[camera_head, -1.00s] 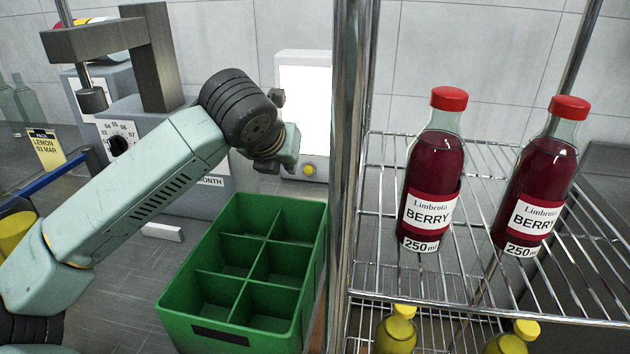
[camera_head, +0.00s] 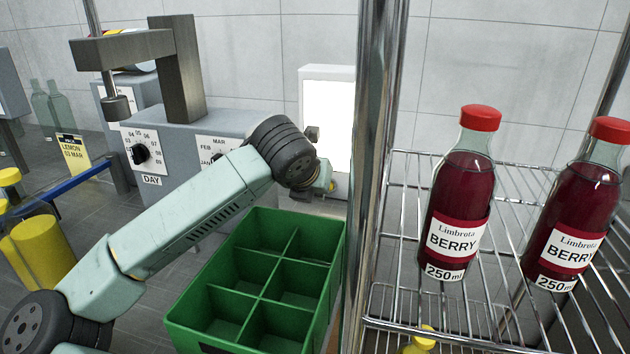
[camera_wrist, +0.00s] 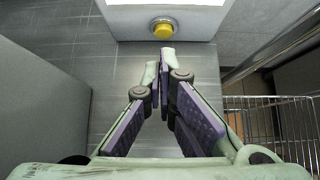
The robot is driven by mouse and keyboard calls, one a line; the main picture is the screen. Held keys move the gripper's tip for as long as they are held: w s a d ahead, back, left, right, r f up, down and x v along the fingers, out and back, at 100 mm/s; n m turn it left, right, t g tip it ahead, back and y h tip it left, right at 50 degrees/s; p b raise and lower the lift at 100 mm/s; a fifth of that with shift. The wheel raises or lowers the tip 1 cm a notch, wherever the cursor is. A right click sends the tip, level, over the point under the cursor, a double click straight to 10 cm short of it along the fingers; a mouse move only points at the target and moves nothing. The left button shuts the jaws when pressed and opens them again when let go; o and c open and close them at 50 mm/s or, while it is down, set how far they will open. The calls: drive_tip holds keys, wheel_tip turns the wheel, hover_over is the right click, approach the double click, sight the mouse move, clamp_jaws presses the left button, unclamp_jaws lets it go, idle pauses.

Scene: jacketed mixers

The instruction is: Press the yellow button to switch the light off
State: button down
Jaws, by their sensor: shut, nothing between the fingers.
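The yellow button (camera_wrist: 162,30) sits in a round grey collar on the front of a pale light box, just below its bright white panel. In the wrist view it is straight ahead of my gripper (camera_wrist: 166,52), whose two fingers are shut and empty. The fingertips lie just below the button in the picture; I cannot tell whether they touch it. In the head view the lit panel (camera_head: 326,120) glows white, and the end of my arm covers most of the lower part of the box. Only a sliver of the button (camera_head: 332,187) shows there.
A green divided crate (camera_head: 178,318) stands below my arm. A chrome wire rack (camera_head: 372,180) with red-capped berry bottles (camera_head: 457,200) stands close on the right. A grey machine with dials (camera_head: 190,130) is at the left, behind my arm.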

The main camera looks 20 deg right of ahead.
drive_tip(key=p+x, duration=0.1)
drive_tip(key=x, duration=0.4)
